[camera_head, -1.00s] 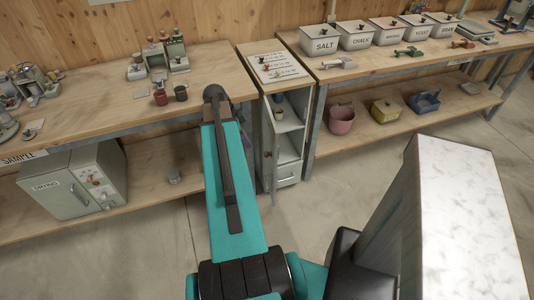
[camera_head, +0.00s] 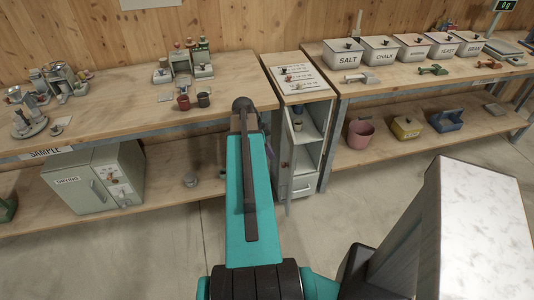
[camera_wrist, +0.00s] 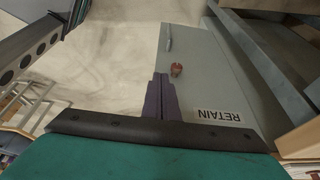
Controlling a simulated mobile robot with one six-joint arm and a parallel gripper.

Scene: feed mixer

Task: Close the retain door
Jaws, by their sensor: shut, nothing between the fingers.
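The retain door (camera_wrist: 218,75) is a grey-green panel with an upside-down RETAIN label (camera_wrist: 222,117), a small red knob (camera_wrist: 176,69) and a metal handle (camera_wrist: 168,38) in the wrist view. In the head view the door (camera_head: 286,170) stands open, seen nearly edge-on at the left side of the narrow cabinet (camera_head: 303,191), whose shelves show. My gripper (camera_wrist: 160,82) has its purple fingers shut and empty, overlapping the door's left edge in the wrist view. I cannot tell whether they touch it. In the head view my arm mostly hides the gripper.
Wooden benches stand left (camera_head: 110,113) and right (camera_head: 415,80) of the cabinet. A drying oven (camera_head: 95,183) sits on the left lower shelf. A pink bucket (camera_head: 361,133) and trays stand on the right lower shelf. The floor before the cabinet is open.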

